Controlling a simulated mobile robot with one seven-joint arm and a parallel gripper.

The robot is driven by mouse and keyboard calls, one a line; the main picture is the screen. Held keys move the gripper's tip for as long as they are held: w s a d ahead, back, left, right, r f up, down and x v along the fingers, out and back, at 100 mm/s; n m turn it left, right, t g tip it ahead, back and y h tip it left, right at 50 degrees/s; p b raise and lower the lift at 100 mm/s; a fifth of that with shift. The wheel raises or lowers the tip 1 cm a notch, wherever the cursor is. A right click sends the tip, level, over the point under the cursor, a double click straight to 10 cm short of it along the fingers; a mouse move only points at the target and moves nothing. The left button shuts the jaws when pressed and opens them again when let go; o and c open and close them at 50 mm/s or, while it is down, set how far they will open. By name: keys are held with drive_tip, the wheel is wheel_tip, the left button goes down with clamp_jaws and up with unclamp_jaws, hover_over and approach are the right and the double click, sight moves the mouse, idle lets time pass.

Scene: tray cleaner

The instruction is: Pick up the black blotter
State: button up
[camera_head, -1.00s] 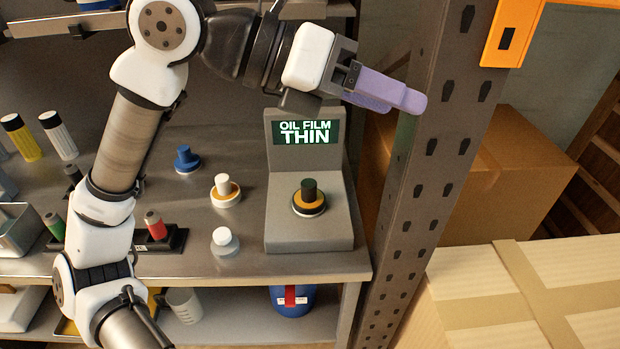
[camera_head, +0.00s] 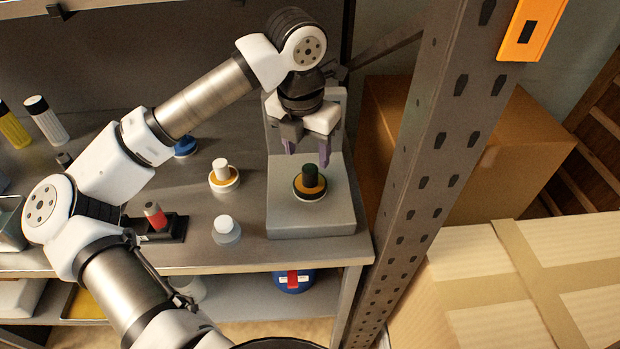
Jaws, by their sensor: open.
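The black blotter (camera_head: 310,177), with a dark upright knob on an orange, dark-rimmed disc, stands on the flat pad of the grey tester (camera_head: 327,212). My gripper (camera_head: 307,157) is open and empty, with its purple fingers pointing down just behind and above the knob. The fingers look apart from the blotter, though the exact gap is hard to judge. My wrist hides the tester's display.
A white-knobbed blotter with an orange disc (camera_head: 223,174), a white one (camera_head: 227,228) and a partly hidden blue one (camera_head: 186,147) stand left of the tester. A perforated rack post (camera_head: 435,150) rises close on the right. Cardboard boxes (camera_head: 500,165) lie beyond it.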

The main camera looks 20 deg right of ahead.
sight(310, 168)
drive_tip(key=shift+d+f+p, duration=0.15)
drive_tip(key=shift+f+p, duration=0.35)
drive_tip(key=shift+f, duration=1)
drive_tip(key=shift+d+f+p, duration=0.15)
drive_tip(key=shift+f+p, duration=0.35)
drive_tip(key=shift+f, duration=0.95)
drive_tip(key=c, duration=1.1)
drive_tip(key=shift+c, duration=0.3)
drive_tip(key=shift+r, duration=0.15)
